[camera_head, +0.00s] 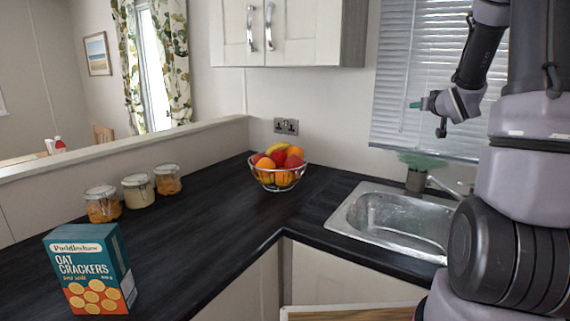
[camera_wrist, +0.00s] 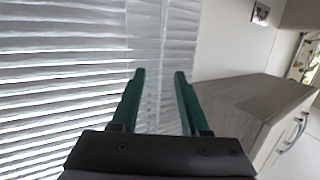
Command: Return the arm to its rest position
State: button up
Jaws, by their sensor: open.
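My gripper (camera_head: 420,104) is raised at the upper right in the head view, in front of the window blind (camera_head: 398,82) and above the sink (camera_head: 392,222). In the wrist view its two green fingers (camera_wrist: 158,95) stand apart with nothing between them. My arm is folded up along the right side of the head view, and its upper links hide part of the blind and the counter there.
A cracker box (camera_head: 90,270), several jars (camera_head: 137,191) and a wire fruit bowl (camera_head: 277,177) stand on the dark counter (camera_head: 215,225). A wall cabinet (camera_head: 282,32) hangs left of the blind. A green-topped item (camera_head: 418,170) stands behind the sink.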

jog(key=s+a+r+m+g+h, duration=0.1)
jog(key=s+a+r+g, duration=0.1)
jog(key=s+a+r, duration=0.3)
jog(key=s+a+r+m+g, duration=0.1)
jog(key=s+a+g, duration=0.15)
jog(key=s, duration=0.45)
jog(key=s+a+g+y, duration=0.1)
jog(key=s+a, duration=0.3)
jog(key=s, duration=0.3)
jog(key=s+a+f+g+y, duration=0.1)
jog(key=s+a+g+y, duration=0.1)
jog(key=s+a, duration=0.3)
jog(key=s+a+g+y, duration=0.1)
jog(key=s+a, duration=0.4)
jog(key=s, duration=0.6)
jog(key=shift+a+f+m+y, duration=0.25)
jog(key=shift+f+m+y, duration=0.05)
jog(key=shift+f+y, duration=0.1)
jog(key=shift+a+g, duration=0.1)
jog(key=shift+g, duration=0.15)
